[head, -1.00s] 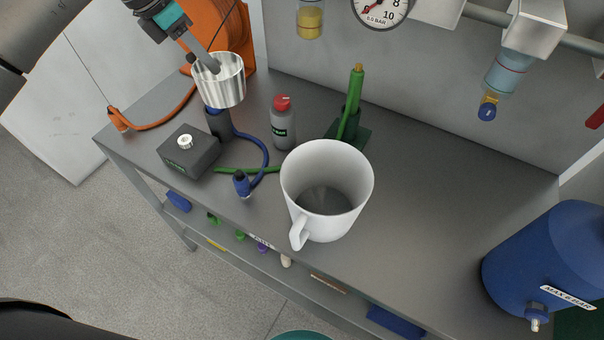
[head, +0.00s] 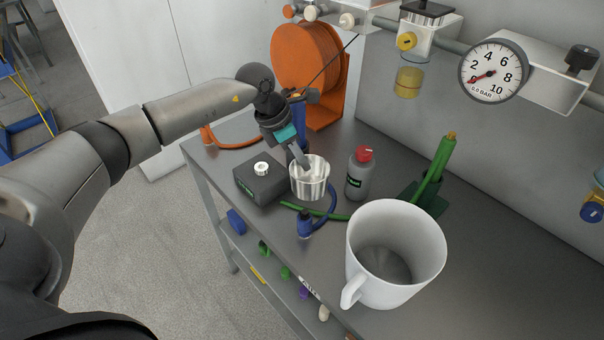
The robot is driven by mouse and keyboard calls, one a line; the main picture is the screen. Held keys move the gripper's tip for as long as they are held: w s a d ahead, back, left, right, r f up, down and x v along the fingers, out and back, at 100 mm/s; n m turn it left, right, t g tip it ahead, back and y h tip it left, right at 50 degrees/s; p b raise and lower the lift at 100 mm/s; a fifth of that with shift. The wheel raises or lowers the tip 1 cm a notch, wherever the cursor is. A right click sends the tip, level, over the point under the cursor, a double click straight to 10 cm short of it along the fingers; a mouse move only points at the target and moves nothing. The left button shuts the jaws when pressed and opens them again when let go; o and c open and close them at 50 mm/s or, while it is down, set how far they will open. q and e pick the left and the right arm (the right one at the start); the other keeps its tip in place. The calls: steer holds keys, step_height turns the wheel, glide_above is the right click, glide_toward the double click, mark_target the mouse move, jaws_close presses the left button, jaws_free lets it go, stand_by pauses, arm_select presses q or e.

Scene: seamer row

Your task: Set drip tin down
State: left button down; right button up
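The drip tin (head: 310,182), a shiny ribbed metal cup, is upright over the bench between a dark grey box and a grey bottle. My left gripper (head: 304,161) points down at its rim, with a finger reaching inside the tin. It appears shut on the tin's wall; the far finger is hard to see. The tin's base is low, close to the bench top (head: 480,270), but I cannot tell whether it touches. My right gripper is not in view.
The dark box (head: 260,185) is left of the tin, the red-capped bottle (head: 358,177) right. Blue and green hoses (head: 331,203) lie in front. A large white mug (head: 392,265) stands nearer. An orange hose reel (head: 307,62) is behind. Bench is clear right of the mug.

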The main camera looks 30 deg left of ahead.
mark_target(303, 175)
arm_select(q)
steer(key=shift+f+b, duration=0.3)
steer(key=shift+f, duration=1.85)
steer(key=shift+f, duration=0.1)
steer(key=c, duration=1.1)
jaws_free()
